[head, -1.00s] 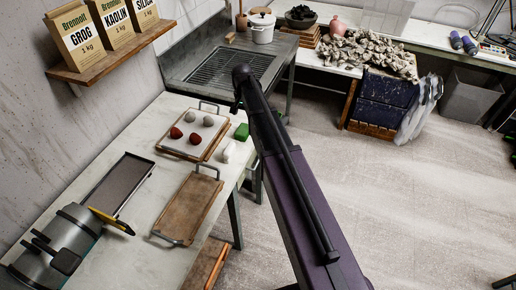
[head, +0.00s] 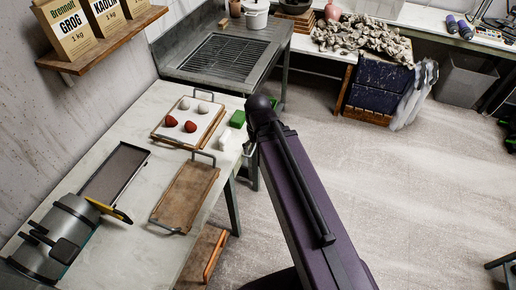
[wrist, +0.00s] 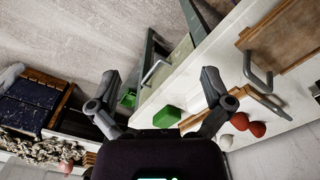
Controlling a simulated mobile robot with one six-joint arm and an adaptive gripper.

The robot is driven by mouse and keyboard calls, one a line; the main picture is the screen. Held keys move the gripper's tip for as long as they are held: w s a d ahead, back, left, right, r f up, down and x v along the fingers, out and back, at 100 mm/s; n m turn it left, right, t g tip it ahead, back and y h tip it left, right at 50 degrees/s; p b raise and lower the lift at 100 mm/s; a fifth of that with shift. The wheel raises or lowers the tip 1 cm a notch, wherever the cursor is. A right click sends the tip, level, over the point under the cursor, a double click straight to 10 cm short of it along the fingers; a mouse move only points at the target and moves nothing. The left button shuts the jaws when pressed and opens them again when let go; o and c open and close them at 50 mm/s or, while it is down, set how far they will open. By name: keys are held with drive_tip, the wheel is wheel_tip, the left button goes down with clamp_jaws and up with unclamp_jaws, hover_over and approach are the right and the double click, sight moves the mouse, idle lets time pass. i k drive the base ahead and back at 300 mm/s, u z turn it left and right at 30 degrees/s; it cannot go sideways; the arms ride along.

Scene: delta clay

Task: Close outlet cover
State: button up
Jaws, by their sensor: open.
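A grey cylindrical machine (head: 55,240) with black handles lies at the left end of the pale worktable in the head view. A black plate with a yellow edge (head: 108,210) stands out from its right side, above a dark tray (head: 115,172). I cannot tell whether this plate is the outlet cover. The machine does not show in the wrist view. My gripper (wrist: 160,76) is open and empty in the wrist view, with floor and table edge beyond its fingers. In the head view my arm hides it.
The worktable (head: 140,238) carries a brown board with metal handles (head: 186,193) and a tray (head: 212,128) with red and grey balls. A green block (head: 237,119) sits near its edge. A shelf with clay bags (head: 100,47) is above.

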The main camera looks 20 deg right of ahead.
sight(114, 213)
drive_tip(key=z, duration=0.15)
drive_tip(key=k, duration=0.55)
drive_tip(key=u, duration=1.2)
drive_tip(key=i, duration=0.4)
drive_tip(key=u, duration=0.3)
